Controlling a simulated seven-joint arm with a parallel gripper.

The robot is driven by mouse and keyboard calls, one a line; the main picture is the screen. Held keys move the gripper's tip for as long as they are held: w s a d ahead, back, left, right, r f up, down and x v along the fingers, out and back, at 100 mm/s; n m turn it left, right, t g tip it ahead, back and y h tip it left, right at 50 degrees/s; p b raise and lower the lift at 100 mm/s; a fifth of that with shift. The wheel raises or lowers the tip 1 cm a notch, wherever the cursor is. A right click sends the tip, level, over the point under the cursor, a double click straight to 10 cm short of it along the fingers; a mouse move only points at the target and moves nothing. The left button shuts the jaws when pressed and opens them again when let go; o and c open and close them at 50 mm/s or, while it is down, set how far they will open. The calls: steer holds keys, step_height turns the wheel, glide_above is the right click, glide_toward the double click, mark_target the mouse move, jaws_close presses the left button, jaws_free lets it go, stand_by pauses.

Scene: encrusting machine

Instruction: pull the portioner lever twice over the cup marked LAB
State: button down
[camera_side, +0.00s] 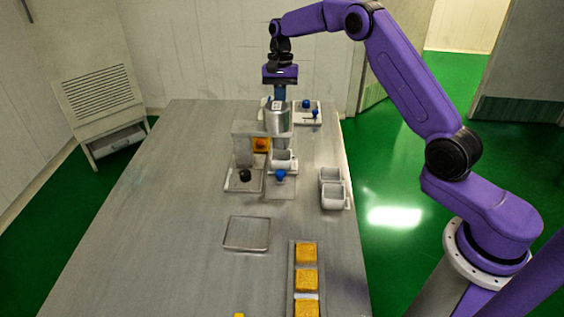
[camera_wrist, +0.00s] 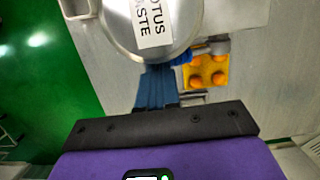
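A silvery round vessel (camera_side: 277,120) stands at the clear-walled machine; its white label reads in part "OTUS" and "STE" in the wrist view (camera_wrist: 112,28). My gripper (camera_side: 279,92) points down at the vessel's top. In the wrist view its blue fingers (camera_wrist: 157,88) are close together beside the vessel's rim; whether they grip anything is unclear. A small blue part (camera_wrist: 182,58) shows beside the fingertips, partly hidden. A pale cup (camera_side: 283,160) stands below the vessel, with a blue knob (camera_side: 280,175) in front. No LAB mark is readable, and I cannot pick out the lever for certain.
Two pale cups (camera_side: 333,190) stand at the table's right edge. A tray (camera_side: 314,118) with blue-knobbed items lies behind. The table's left side is clear.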

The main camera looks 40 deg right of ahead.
steer(key=shift+a+f, duration=0.1)
steer(key=shift+f, duration=0.05)
steer(key=shift+s+f, duration=0.1)
steer(key=shift+f, duration=1.95)
stand_by(0.6)
steer(key=s+v, duration=0.2)
steer(key=v, duration=1)
steer(key=shift+w+a+r, duration=0.2)
steer(key=shift+w+a, duration=0.1)
steer(key=shift+w, duration=0.15)
stand_by(0.4)
